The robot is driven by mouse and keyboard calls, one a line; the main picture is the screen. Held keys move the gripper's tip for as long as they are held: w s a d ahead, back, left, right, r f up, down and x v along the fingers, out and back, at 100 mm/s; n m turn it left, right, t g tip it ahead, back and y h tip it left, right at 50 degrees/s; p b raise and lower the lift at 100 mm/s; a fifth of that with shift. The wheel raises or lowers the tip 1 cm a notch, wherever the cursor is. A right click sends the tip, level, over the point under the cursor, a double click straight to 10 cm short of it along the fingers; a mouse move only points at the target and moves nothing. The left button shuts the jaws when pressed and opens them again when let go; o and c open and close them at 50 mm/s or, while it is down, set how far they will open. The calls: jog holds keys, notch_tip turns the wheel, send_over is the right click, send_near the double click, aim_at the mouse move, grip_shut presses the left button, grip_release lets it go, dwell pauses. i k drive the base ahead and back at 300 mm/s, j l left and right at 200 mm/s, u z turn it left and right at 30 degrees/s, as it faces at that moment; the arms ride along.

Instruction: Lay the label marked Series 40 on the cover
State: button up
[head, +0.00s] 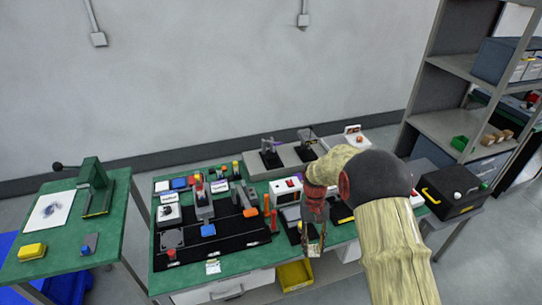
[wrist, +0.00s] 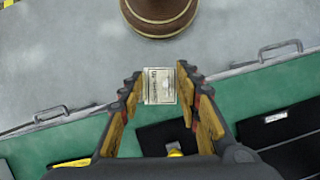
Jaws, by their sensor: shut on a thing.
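My gripper (head: 316,247) is over the front edge of the green bench, right of its middle. In the wrist view my gripper (wrist: 160,92) has its fingers on either side of a small pale label (wrist: 160,86) with dark print. It is shut on this label, whose print is too small to read. Another small pale label (head: 213,267) lies near the bench's front edge, left of my gripper. I cannot tell which thing is the cover. My arm hides part of the bench's right side.
The green bench (head: 240,262) carries a black mat (head: 190,240) with several devices and tools. A yellow bin (head: 295,275) is below its front edge. A black case (head: 455,195) with a yellow handle stands at right. A second green table (head: 50,260) stands left, across a gap.

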aim_at(294, 212)
jog(key=i+l, duration=0.2)
jog(key=l, duration=0.15)
jog(key=i+l+z, duration=0.15)
jog(key=l, duration=0.2)
jog(key=i+l+u, duration=0.15)
jog(key=u, duration=0.2)
jog(key=i+l+u, duration=0.1)
jog(key=l+u, duration=0.25)
jog(key=i+l+u, duration=0.1)
jog(key=l+u, duration=0.25)
jog(key=j, duration=0.1)
